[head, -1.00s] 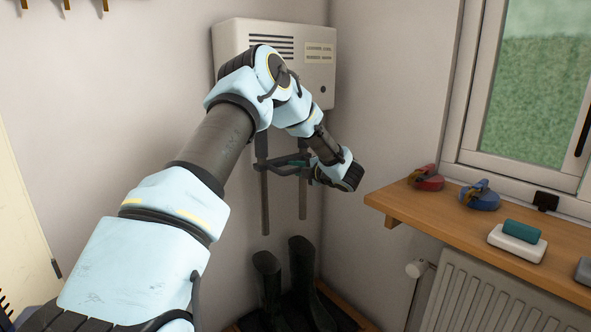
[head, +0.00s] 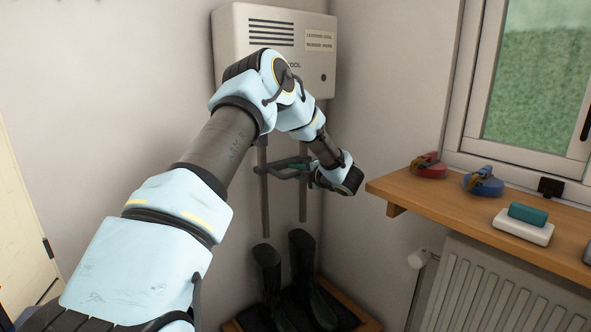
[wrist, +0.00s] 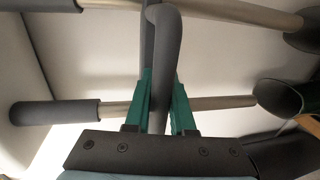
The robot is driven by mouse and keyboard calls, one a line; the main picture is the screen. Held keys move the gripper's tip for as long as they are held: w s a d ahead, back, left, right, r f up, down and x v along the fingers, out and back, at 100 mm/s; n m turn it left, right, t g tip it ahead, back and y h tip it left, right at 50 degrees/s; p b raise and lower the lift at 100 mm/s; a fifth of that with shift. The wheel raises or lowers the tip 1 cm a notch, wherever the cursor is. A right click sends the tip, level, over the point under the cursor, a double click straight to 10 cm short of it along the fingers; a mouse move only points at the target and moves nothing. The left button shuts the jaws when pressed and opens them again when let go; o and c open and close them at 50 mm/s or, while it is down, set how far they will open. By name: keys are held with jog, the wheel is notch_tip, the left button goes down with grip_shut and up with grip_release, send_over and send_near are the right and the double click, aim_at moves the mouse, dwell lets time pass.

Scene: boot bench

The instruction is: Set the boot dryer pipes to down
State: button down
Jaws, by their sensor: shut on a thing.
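The boot dryer (head: 235,50) is a white box on the wall in the head view. Its two pipes hang from it, the left pipe (head: 265,205) and the right pipe (head: 303,200), with their lower ends just above the boots' openings. A dark handle bar (head: 268,165) joins the pipes. My gripper (wrist: 160,100) has its green fingers shut on the dark handle in the wrist view. In the head view my arm hides part of the dryer and the pipes' upper ends.
Two dark boots (head: 302,265) stand on a wooden-edged tray (head: 352,312) below. A wooden shelf (head: 400,185) at right holds a red item (head: 428,168), a blue item (head: 482,184) and a white block with a teal piece (head: 523,225). A radiator (head: 470,290) is beneath it.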

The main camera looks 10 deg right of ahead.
notch_tip(320, 180, down, 28)
jog(key=b, duration=1.7)
jog(key=shift+f, duration=0.15)
jog(key=shift+d, duration=0.1)
jog(key=c, duration=0.8)
grip_release()
jog(key=shift+o, duration=0.2)
jog(key=shift+s, duration=0.1)
jog(key=v, duration=1)
jog(key=shift+s, duration=0.25)
jog(key=shift+d, duration=0.15)
